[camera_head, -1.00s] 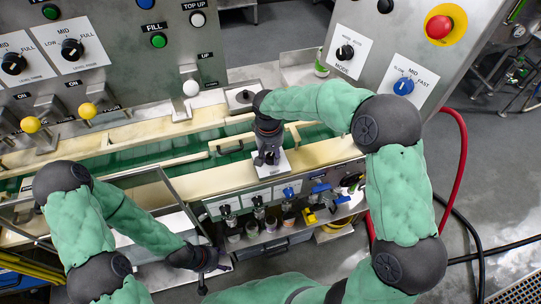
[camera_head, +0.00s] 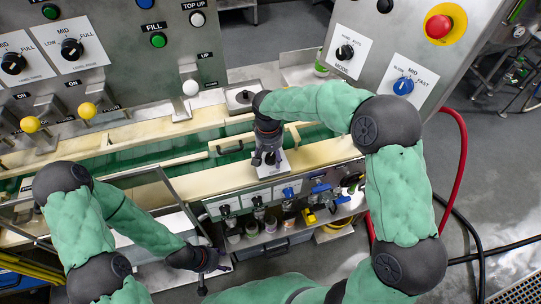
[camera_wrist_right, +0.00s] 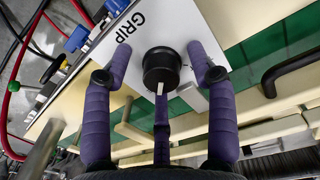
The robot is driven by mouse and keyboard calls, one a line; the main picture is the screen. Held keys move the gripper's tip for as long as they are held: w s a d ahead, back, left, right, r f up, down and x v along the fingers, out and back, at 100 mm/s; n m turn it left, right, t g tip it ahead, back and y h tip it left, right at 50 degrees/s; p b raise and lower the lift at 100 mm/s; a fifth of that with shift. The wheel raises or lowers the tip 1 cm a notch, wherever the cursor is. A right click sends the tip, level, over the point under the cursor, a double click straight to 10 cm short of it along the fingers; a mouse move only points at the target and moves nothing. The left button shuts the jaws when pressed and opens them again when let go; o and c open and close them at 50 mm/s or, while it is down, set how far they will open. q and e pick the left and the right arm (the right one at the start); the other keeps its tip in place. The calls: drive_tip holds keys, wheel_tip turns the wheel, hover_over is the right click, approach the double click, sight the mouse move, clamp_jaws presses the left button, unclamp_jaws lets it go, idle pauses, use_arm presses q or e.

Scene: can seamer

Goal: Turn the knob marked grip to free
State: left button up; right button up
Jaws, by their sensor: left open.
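The grip knob is a round black knob (camera_wrist_right: 161,68) with a white pointer mark, on a white plate (camera_wrist_right: 122,30) lettered GRIP. The pointer is toward the bottom of the right wrist view. My right gripper (camera_wrist_right: 162,78) is open, with purple fingers at either side of the knob and a third below it. Gaps show between the side fingers and the knob. In the head view my right gripper (camera_head: 267,158) is over the plate and hides the knob. The free label cannot be read. My left gripper (camera_head: 207,268) is open and empty at the lower left.
The green conveyor (camera_head: 130,158) with cream rails runs behind the plate. A black handle (camera_wrist_right: 292,70) is right of the knob in the wrist view. Blue-handled valves (camera_head: 320,188) are below the plate. The mode knob (camera_head: 345,52) and blue speed knob (camera_head: 403,86) are on the right panel.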

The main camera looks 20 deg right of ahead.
sight(269, 157)
drive_tip(key=shift+r, duration=0.15)
drive_tip(key=shift+w+r, duration=0.1)
drive_tip(key=shift+r, duration=0.2)
wheel_tip(269, 157, up, 11)
drive_tip(key=shift+a, duration=0.2)
idle(0.5)
